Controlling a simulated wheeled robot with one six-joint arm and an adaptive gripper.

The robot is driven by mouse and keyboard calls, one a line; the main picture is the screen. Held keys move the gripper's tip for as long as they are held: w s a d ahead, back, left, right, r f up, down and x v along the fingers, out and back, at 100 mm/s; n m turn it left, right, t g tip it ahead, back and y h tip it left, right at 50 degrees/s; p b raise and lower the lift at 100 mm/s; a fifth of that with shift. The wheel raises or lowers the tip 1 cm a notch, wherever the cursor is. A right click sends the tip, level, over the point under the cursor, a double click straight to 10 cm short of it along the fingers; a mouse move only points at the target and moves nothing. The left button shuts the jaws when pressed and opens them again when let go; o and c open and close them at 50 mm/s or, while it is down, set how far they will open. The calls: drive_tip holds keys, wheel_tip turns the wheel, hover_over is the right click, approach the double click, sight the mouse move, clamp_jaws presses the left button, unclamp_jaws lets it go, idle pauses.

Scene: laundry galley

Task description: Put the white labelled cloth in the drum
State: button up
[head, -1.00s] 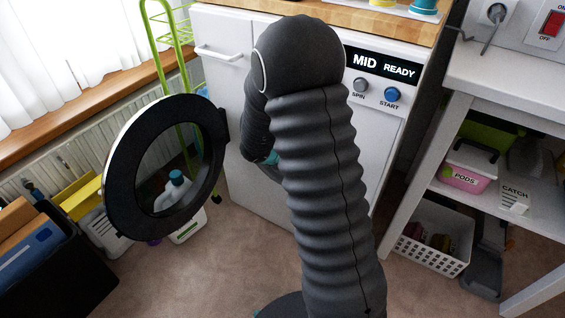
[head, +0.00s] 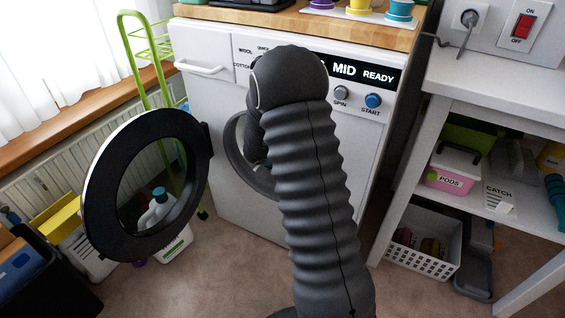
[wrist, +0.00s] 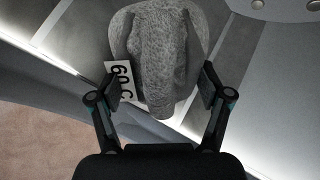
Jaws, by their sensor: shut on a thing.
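The white labelled cloth (wrist: 160,50) hangs bunched between the fingers of my gripper (wrist: 160,82) in the wrist view, looking grey in the dim light. Its white label (wrist: 120,82) reads "60C" and lies by the left finger. My gripper is shut on the cloth. In the head view my arm hides the gripper and cloth. The arm reaches to the front of the white washing machine (head: 345,150), at its round drum opening, whose grey rim (head: 234,158) shows left of the arm. I cannot tell how far the cloth is inside the drum.
The round black door (head: 97,205) stands wide open to the left. A green rack (head: 143,85) and bottles stand behind it. A white shelf unit (head: 440,90) holding a pink box (head: 450,180) and a white basket (head: 425,262) is on the right. Carpet between is clear.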

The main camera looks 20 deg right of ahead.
drive_tip(key=shift+f, duration=0.4)
drive_tip(key=o, duration=1.5)
drive_tip(key=shift+c, duration=0.5)
